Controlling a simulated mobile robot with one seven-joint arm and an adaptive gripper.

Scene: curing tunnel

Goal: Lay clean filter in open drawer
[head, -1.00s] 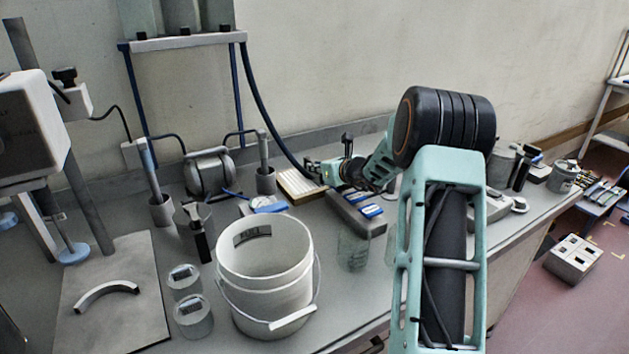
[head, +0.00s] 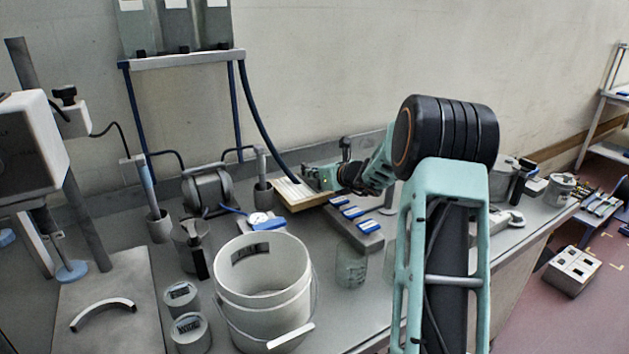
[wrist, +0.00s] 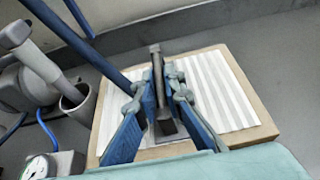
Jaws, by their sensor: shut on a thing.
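The clean filter is a white pleated panel in a tan frame. In the head view the filter (head: 291,191) is at the back of the bench, left of my arm. In the wrist view the filter (wrist: 232,97) lies flat beneath my gripper's fingers. My gripper (wrist: 162,82) has its blue fingers closed around a narrow dark upright piece (wrist: 157,72) at the filter's middle, which looks like its handle. In the head view my gripper (head: 318,178) is over the filter's right side. Whether the filter touches the bench is unclear. I cannot make out an open drawer.
A white bucket (head: 262,262) stands at the bench's front. A grey block with blue pieces (head: 368,224) and a glass beaker (head: 351,266) are right of the filter. A gauge (head: 262,219) and a grey holder (head: 262,192) are close to its left.

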